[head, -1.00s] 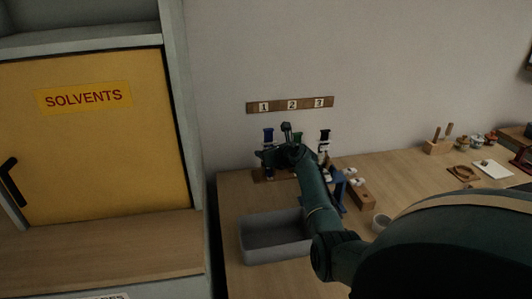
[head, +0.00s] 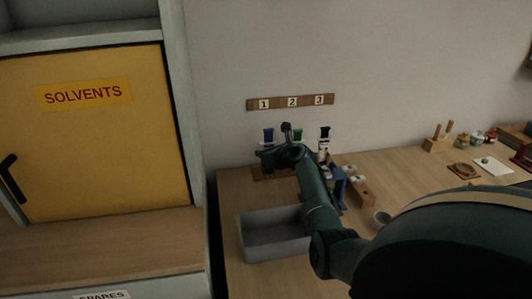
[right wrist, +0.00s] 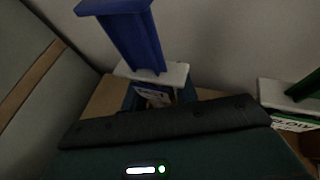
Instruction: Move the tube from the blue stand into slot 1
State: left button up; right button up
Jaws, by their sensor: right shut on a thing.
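A tube with a blue top (head: 268,136) stands upright at the left of the row, below number 1. In the right wrist view its blue top (right wrist: 135,35) and white collar (right wrist: 152,74) rise just beyond my gripper. The wooden rack (head: 262,176) is mostly covered by my arm, so I cannot tell whether the tube is fully seated in slot 1. The blue stand (head: 340,188) is right of my forearm, partly hidden. My left gripper is not in view.
Tubes with a green top (head: 298,135) and a black top (head: 325,132) stand to the right. The number board (head: 291,102) is on the wall behind. A grey bin (head: 270,240) stands in front.

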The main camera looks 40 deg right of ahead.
jog(key=shift+f, duration=0.2)
dwell(0.5)
jog(key=o, duration=1)
jog(key=shift+o, duration=0.2)
jog(key=shift+f+p, duration=0.2)
jog(key=shift+p, duration=0.1)
jog(key=shift+o, duration=0.6)
